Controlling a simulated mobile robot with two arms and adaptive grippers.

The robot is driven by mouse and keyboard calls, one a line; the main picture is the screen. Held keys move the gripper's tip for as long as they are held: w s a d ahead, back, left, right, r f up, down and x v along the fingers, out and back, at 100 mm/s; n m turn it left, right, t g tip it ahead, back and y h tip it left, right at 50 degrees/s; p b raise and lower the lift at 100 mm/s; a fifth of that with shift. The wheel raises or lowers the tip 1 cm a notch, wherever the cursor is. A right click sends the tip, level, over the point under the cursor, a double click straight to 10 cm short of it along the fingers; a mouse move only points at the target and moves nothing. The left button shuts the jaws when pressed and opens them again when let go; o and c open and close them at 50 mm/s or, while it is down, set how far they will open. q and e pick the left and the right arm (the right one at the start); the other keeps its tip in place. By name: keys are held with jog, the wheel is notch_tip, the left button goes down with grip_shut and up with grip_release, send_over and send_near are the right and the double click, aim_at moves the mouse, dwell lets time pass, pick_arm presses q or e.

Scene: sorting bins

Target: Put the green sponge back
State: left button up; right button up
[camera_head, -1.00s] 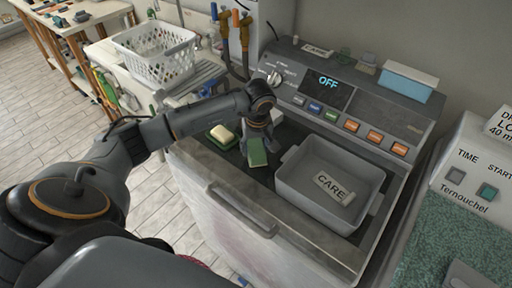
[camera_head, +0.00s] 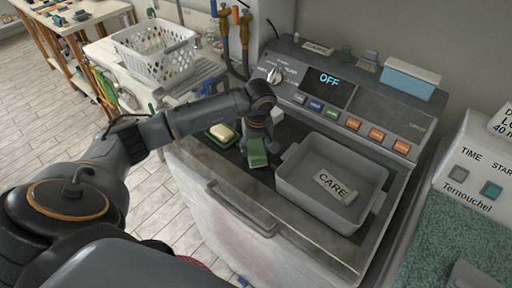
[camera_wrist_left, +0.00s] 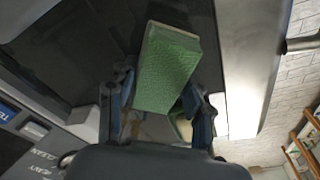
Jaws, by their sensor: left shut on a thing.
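The green sponge (camera_head: 257,154) is in my left gripper (camera_head: 256,138), above the dark machine top and just left of the grey bin. In the left wrist view the sponge (camera_wrist_left: 166,68) sticks out tilted from between the two fingers of my left gripper (camera_wrist_left: 160,108), which is shut on it. Whether the sponge touches the surface I cannot tell. My right gripper is not in view.
A grey bin (camera_head: 285,187) holding a CARE label (camera_head: 335,187) stands right of the sponge. A green dish with a pale bar (camera_head: 221,132) lies to its left. A white basket (camera_head: 157,57) stands further back left.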

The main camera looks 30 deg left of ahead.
aim_at(257, 151)
pick_arm(q)
jog(key=o, duration=1.1)
jog(key=shift+r, duration=0.1)
jog(key=r, duration=0.4)
jog(key=s+d+r, duration=0.1)
jog(key=r, duration=0.6)
jog(key=shift+s+d+r, duration=0.15)
jog(key=shift+r, duration=0.2)
